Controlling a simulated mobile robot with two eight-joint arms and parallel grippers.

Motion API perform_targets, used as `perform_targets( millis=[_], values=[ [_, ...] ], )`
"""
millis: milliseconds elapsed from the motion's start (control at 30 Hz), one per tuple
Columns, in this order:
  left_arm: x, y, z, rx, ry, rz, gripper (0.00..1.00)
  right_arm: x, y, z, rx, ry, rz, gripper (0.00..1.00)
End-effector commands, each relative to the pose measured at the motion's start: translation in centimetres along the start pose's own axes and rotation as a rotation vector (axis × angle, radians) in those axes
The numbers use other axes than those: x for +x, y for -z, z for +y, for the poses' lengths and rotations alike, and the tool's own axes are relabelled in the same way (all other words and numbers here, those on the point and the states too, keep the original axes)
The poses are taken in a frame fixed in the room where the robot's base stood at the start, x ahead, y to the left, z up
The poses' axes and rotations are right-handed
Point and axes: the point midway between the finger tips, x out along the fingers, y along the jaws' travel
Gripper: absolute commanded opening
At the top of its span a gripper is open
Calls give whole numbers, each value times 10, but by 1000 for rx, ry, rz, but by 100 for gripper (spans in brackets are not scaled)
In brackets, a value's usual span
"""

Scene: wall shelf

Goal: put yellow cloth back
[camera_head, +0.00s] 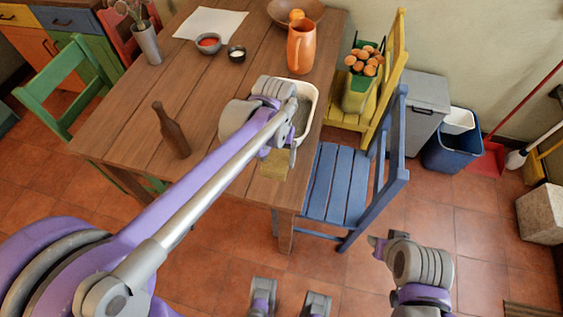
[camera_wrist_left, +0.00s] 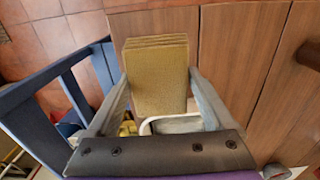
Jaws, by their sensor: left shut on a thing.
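The yellow cloth (camera_wrist_left: 157,78) is a flat folded stack between the two fingers of my left gripper (camera_wrist_left: 155,95). The gripper is shut on it. In the head view my left gripper (camera_head: 285,152) is over the near right corner of the wooden table, and the cloth (camera_head: 274,166) shows below it at the table edge. I cannot tell whether the cloth touches the table. A white tub (camera_head: 313,100) stands just behind the gripper, partly hidden by it. My right gripper (camera_head: 378,246) is low at the right, over the floor, and its jaws are not clear.
The wooden table (camera_head: 205,100) holds a brown bottle (camera_head: 171,131), an orange jug (camera_head: 301,47) and small bowls (camera_head: 208,42). A blue chair (camera_head: 340,185) is close to the right of the gripper. A yellow chair (camera_head: 392,85) is behind it. Floor at the front right is clear.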

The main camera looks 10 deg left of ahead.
Motion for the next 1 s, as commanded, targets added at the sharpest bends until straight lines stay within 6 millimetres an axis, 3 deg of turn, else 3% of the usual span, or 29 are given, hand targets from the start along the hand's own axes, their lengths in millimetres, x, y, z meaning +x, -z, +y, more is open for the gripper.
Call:
perform_targets(
  millis=[300,633,1000],
  values=[
    [53,0,0,0,0,0,42,7,-5,0,0,0,-3,43],
    [92,0,0,0,0,0,42,11,-7,0,0,0,-4,43],
    [100,0,0,0,0,0,42,12,-8,0,0,0,-5,43]
  ],
)
